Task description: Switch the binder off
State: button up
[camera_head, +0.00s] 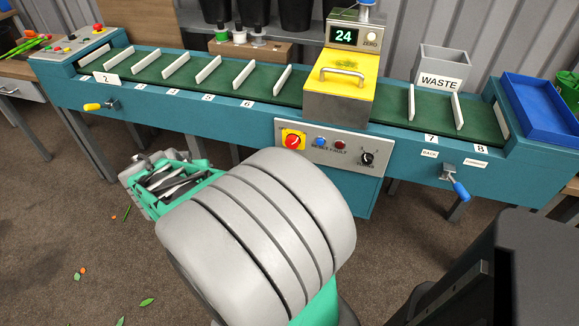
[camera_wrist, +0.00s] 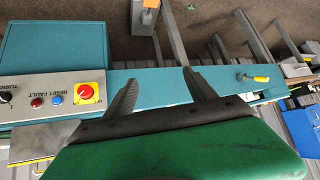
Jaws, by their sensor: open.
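The binder (camera_head: 338,98) has a steel body, a yellow lid with a handle, and a display reading 24. Its grey front panel (camera_head: 319,153) carries a red rotary switch on a yellow plate (camera_head: 293,140), which also shows in the wrist view (camera_wrist: 90,91). A blue reset button (camera_head: 320,142), a red fault lamp (camera_head: 340,145) and a black knob (camera_head: 367,158) are to its right. My gripper (camera_wrist: 158,78) is open and empty, apart from the switch. In the head view it is left of the panel, its fingertips hard to make out.
A green conveyor (camera_head: 225,77) with white dividers runs along the teal bench. A yellow-handled lever (camera_head: 93,106) and a blue-handled lever (camera_head: 461,188) stick out of its front. A grey waste bin (camera_head: 444,62) and blue tray (camera_head: 540,108) stand right. Floor in front is mostly clear.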

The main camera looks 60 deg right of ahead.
jog(key=s+d+f+m+g+h+b, duration=0.1)
jog(key=s+d+f+m+h+b, duration=0.3)
jog(key=d, duration=0.4)
jog(key=s+d+f+m+g+h+b, duration=0.1)
jog(key=s+d+f+h+b, duration=0.2)
jog(key=d+f, duration=0.5)
jog(key=m+h+b, duration=0.2)
jog(key=h+b, duration=0.1)
jog(key=b, duration=0.3)
send_near(292, 142)
notch_tip(292, 142, down, 3)
jog(key=w+d, duration=0.1)
jog(key=w+d+r, duration=0.1)
jog(key=d, duration=0.7)
jog(key=shift+h, duration=0.3)
jog(key=shift+c, duration=0.4)
jog(key=c, duration=1.3)
